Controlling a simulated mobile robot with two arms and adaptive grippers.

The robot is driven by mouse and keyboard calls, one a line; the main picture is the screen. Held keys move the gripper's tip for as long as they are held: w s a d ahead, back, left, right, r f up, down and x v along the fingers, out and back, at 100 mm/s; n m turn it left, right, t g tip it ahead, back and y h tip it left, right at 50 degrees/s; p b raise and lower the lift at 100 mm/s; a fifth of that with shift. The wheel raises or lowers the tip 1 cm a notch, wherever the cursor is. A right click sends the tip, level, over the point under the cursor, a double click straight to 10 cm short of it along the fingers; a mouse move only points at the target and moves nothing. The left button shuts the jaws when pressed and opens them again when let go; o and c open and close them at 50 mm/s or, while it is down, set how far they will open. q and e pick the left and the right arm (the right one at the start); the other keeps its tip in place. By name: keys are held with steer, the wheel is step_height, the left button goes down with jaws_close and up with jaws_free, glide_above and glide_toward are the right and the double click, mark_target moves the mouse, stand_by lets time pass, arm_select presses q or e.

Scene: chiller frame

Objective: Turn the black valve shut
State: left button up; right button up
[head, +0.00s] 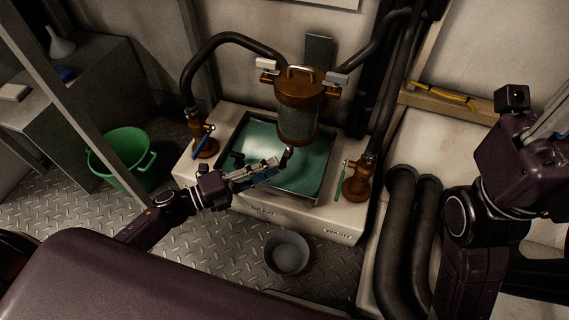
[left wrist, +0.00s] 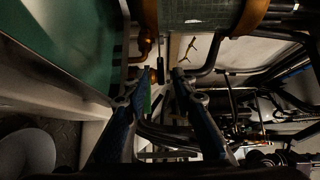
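A brown-capped cylindrical strainer (head: 300,115) stands over the green-lined basin. A small black valve handle (head: 289,151) shows at its lower end, close to the tips of my left gripper (head: 277,163). In the left wrist view the two fingers of my left gripper (left wrist: 165,75) stand apart. A thin dark upright piece (left wrist: 160,70) shows between their tips; I cannot tell whether it is the black valve or whether the fingers touch it. My right gripper (head: 550,122) is partly in view at the right edge, its fingertips cut off.
A blue-handled valve (head: 203,146) is left of the basin (head: 308,198), a green-handled one (head: 341,180) right of it. A grey bucket (head: 287,252) and a green bucket (head: 119,158) stand on the floor. Thick dark pipes (head: 398,240) run at the right.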

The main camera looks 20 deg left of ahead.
mark_target(282, 163)
arm_select(q)
steer(key=shift+b+x, duration=0.45)
steer(key=shift+x, duration=1.65)
jaws_close()
